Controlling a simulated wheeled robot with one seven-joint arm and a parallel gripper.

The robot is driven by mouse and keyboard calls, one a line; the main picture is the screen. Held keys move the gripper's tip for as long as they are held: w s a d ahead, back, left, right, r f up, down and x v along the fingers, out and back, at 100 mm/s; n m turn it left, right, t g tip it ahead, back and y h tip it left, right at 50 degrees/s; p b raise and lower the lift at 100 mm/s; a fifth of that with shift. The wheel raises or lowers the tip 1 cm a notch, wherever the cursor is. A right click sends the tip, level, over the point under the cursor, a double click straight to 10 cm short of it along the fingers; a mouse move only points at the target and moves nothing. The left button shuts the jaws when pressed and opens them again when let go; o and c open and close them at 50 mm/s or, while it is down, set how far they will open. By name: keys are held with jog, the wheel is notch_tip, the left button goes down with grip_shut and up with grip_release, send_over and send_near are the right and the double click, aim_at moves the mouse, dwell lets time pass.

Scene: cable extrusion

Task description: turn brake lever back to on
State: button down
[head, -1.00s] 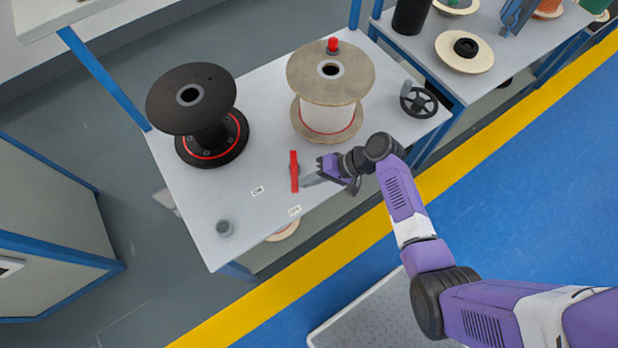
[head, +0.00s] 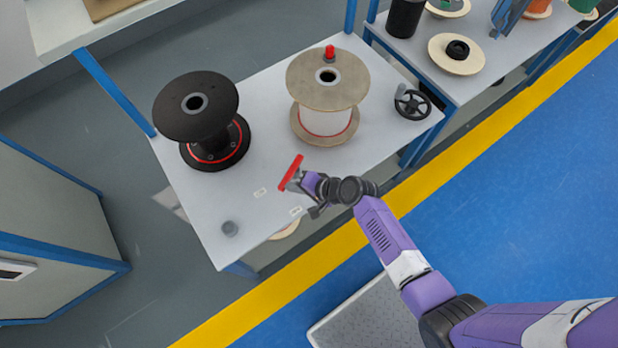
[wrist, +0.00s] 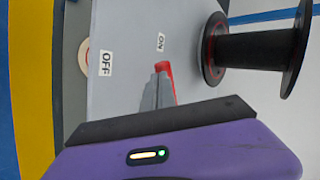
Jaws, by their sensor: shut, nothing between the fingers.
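The red brake lever (head: 291,172) stands on the light grey table, tilted in the head view with its upper end to the right. Its red end also shows in the wrist view (wrist: 163,67). My gripper (head: 293,183) is at the lever's right side, its fingers shut with nothing between them; in the wrist view its fingers (wrist: 157,93) lie against or very near the lever, and I cannot tell if they touch. The ON label (wrist: 161,42) is just beyond the lever's end, and the OFF label (wrist: 106,63) is farther left. Both labels are small in the head view.
A black spool (head: 198,108) stands at the table's left and a pale spool (head: 327,85) at its back. A red button (head: 330,52) shows behind the pale spool. A black handwheel (head: 412,105) is at the right.

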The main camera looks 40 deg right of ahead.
aim_at(282, 187)
jog(key=shift+w+a, duration=0.9)
jog(key=shift+a, duration=0.05)
jog(key=shift+w+a, duration=0.25)
jog(key=shift+w, duration=0.15)
